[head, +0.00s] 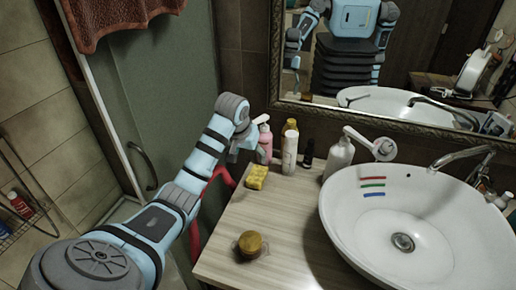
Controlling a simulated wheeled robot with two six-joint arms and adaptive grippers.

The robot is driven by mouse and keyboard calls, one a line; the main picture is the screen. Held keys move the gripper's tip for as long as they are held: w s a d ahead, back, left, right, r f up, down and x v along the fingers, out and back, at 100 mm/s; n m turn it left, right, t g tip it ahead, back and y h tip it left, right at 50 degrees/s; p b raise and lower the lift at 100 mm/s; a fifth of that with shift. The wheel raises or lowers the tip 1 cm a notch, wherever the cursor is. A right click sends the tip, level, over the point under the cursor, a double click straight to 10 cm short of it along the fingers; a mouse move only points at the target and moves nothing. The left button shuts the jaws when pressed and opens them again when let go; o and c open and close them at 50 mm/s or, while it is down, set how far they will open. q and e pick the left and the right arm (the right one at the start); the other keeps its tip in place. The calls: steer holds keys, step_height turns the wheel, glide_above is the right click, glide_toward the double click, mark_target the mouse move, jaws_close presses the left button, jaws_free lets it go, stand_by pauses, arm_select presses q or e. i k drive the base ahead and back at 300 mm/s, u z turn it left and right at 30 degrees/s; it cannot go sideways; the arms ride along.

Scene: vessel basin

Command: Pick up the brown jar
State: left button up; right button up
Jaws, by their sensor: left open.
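The brown jar (249,243), round with a tan-brown top, stands on the light wood counter (285,215) near its front left edge. Nothing covers it. My left arm comes in from the left, and my left gripper (247,154) is at the back left of the counter, close to a pink bottle (265,143). The gripper is open with nothing seen in it, well behind the jar and apart from it. My right gripper is not directly in view.
A yellow sponge (257,177) lies between gripper and jar. A white bottle (289,150), a dark small bottle (308,154) and a soap dispenser (339,158) stand at the back. A white basin (345,215) with a faucet (462,156) fills the right. The counter around the jar is clear.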

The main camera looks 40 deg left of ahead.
mark_target(249, 257)
steer(key=k, duration=1)
